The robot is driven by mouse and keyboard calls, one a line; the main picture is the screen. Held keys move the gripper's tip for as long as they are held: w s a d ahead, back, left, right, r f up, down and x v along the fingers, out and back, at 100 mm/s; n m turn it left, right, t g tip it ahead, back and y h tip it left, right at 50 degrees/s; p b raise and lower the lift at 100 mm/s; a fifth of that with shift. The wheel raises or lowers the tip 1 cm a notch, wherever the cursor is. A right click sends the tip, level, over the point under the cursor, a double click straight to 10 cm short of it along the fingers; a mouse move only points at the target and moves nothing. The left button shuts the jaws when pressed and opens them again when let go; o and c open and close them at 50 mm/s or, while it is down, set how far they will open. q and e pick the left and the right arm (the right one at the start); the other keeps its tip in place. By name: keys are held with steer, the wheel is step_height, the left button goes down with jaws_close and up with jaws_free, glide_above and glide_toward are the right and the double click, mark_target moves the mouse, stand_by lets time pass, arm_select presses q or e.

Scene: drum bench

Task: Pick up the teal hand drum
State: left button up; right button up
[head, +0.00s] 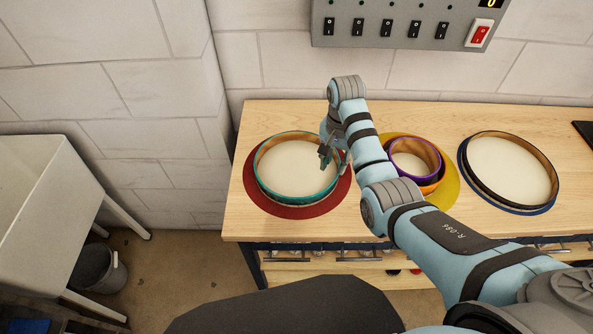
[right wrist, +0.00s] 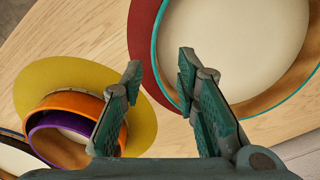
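The teal hand drum (head: 262,178) has a teal outer rim, a wooden inside and a pale skin. It lies on a round red mat (head: 297,211) at the left of the bench; its rim also shows in the right wrist view (right wrist: 154,40). My right gripper (head: 334,158) is at the drum's right rim, open and empty. In the right wrist view its fingers (right wrist: 159,72) are apart, one over the drum's inside and the other outside the rim. Whether either finger touches the drum, I cannot tell. My left gripper is not in view.
A purple drum in an orange one (head: 428,187) sits on a yellow mat (head: 449,189), close right of my gripper. A black drum (head: 512,168) on a blue mat stands farther right. A switch panel (head: 410,27) hangs on the wall. A white sink (head: 40,205) stands left.

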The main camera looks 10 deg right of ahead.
mark_target(334, 181)
steer(key=f, duration=0.5)
steer(key=f+b, duration=0.1)
steer(key=f, duration=0.2)
steer(key=shift+s+d+f, duration=0.25)
steer(key=shift+d, duration=0.1)
jaws_close()
steer(key=shift+r, duration=0.1)
